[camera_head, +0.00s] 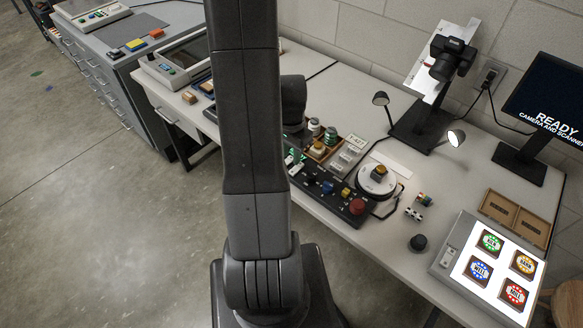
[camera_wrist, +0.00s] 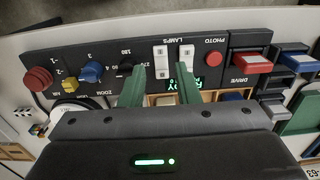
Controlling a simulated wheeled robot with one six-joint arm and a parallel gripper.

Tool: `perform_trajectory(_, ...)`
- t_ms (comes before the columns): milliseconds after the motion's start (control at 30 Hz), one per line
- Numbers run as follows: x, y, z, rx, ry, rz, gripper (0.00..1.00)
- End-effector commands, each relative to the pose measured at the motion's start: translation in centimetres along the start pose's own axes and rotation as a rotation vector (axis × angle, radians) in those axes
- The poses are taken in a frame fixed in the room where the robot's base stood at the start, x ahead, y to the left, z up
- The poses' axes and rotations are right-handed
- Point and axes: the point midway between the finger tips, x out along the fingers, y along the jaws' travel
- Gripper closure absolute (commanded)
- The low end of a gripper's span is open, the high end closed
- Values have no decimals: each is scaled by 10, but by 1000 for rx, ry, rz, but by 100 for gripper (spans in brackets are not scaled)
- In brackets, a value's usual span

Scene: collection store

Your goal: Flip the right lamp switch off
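The control panel (camera_wrist: 222,52) appears upside down in the wrist view. Two white rocker switches stand side by side under the LAMPS label: one at picture left (camera_wrist: 161,61), one at picture right (camera_wrist: 186,60). Their on or off positions are too small to tell. My gripper (camera_wrist: 161,82) is open and empty, its green fingers apart just in front of the switches. The right finger overlaps the lower end of the picture-right switch; contact cannot be told. In the head view, the right lamp (camera_head: 456,138) has a bright face; the left lamp (camera_head: 381,98) looks duller.
The panel carries a red button (camera_wrist: 38,80), a yellow knob (camera_wrist: 62,82), a blue knob (camera_wrist: 91,71), a black knob (camera_wrist: 125,66) and a red PHOTO button (camera_wrist: 214,58) near the switches. A turntable (camera_head: 376,180) and a glowing light box (camera_head: 462,268) stand to the right.

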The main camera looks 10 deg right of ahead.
Motion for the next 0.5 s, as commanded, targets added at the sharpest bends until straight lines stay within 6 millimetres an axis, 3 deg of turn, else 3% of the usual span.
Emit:
perform_trajectory(300, 47, 1, 1, -1, -3, 3, 71)
perform_trajectory(500, 65, 0, 0, -1, -1, 2, 71)
